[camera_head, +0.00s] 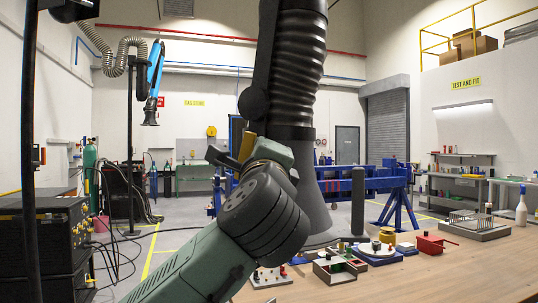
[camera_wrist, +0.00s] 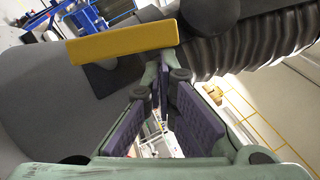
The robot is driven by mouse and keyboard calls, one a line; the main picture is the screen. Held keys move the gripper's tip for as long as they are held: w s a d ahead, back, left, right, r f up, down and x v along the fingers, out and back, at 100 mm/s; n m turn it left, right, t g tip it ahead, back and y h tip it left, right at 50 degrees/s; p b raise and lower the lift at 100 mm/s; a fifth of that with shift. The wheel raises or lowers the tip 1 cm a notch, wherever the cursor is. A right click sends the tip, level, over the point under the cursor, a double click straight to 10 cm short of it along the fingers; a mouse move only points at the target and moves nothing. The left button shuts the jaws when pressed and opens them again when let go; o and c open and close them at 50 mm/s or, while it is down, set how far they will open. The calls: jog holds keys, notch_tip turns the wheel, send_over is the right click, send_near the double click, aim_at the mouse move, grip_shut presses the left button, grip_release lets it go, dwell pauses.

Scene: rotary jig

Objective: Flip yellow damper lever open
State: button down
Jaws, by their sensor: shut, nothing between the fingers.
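The yellow damper lever (camera_wrist: 125,42) is a flat bar across the upper middle of the wrist view, beside the black ribbed hose (camera_wrist: 260,45). In the head view a small part of the lever (camera_head: 246,146) shows at the hose's left side, just behind my wrist. My gripper (camera_wrist: 158,75) is shut and empty, its fingertips close to the lever's lower edge near its right end. I cannot tell whether they touch it. In the head view my wrist mostly hides the gripper and the lever's mount.
The hose ends in a wide grey hood (camera_head: 318,205) above the wooden bench (camera_head: 430,270). Small trays, a red box (camera_head: 436,244) and a wire rack (camera_head: 475,222) stand on the bench. A blue frame (camera_head: 400,190) stands behind. Open floor lies to the left.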

jog(key=shift+w+a+r, duration=0.25)
jog(key=shift+a+r, duration=0.1)
jog(key=shift+r, duration=0.2)
jog(key=shift+d, duration=0.1)
dwell(0.6)
